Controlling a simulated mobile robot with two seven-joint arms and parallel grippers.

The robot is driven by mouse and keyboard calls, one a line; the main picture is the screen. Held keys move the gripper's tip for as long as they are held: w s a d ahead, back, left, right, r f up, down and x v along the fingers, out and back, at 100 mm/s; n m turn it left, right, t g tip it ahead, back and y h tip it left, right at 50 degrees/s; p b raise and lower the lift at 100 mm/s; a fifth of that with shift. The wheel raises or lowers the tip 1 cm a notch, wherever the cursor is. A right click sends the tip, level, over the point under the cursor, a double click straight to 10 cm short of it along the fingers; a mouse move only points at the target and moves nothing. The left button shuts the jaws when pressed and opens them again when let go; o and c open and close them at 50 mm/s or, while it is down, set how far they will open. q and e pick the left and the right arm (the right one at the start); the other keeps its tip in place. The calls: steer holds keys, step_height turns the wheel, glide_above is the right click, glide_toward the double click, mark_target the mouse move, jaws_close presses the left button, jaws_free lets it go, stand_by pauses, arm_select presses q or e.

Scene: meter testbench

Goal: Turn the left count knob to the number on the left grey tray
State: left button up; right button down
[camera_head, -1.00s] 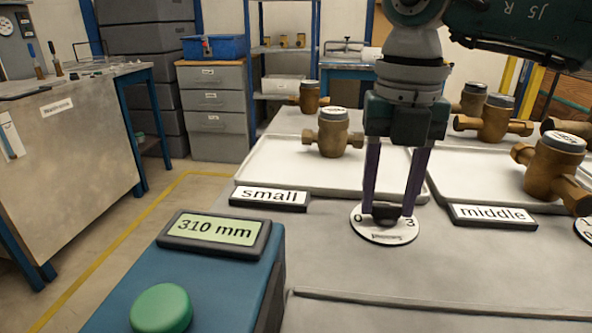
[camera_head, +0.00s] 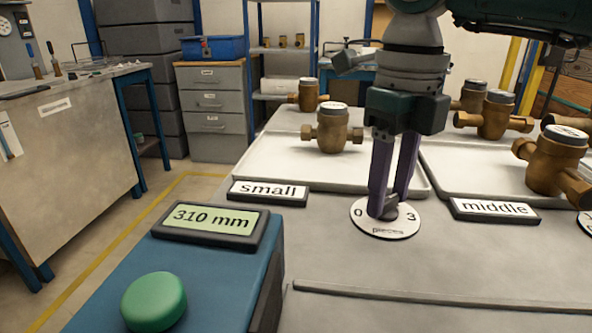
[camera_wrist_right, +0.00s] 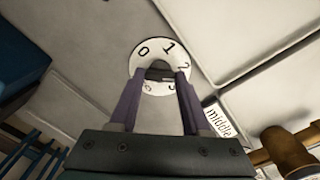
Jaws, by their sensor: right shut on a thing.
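The left count knob is a dark knob (camera_head: 389,212) on a round white dial (camera_head: 386,231), set in the grey bench top. The digits 0 and 3 show on the dial in the head view; 0, 1 and 2 are clear in the wrist view (camera_wrist_right: 147,58). My right gripper (camera_head: 388,209) points down, its purple fingers shut on the knob, which they partly hide. The left tray (camera_head: 262,165) is pale, behind the "small" label (camera_head: 268,192). One brass meter (camera_head: 333,133) stands on it. My left gripper is out of view.
A second pale tray (camera_head: 455,180) with brass meters lies to the right, behind the "middle" label (camera_head: 495,210). Another brass meter (camera_head: 308,95) stands farther back. A blue box with a "310 mm" display (camera_head: 214,222) and green button (camera_head: 154,301) is at front left.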

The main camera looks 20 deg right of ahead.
steer(key=n+b, duration=0.1)
steer(key=n, duration=0.3)
steer(key=shift+n, duration=0.3)
steer(key=n, duration=0.3)
steer(key=shift+n+b, duration=0.3)
steer(key=n, duration=0.4)
steer(key=shift+n+b, duration=0.4)
steer(key=shift+n, duration=0.9)
steer(key=shift+c, duration=1.8)
jaws_free()
steer(key=shift+r, duration=0.1)
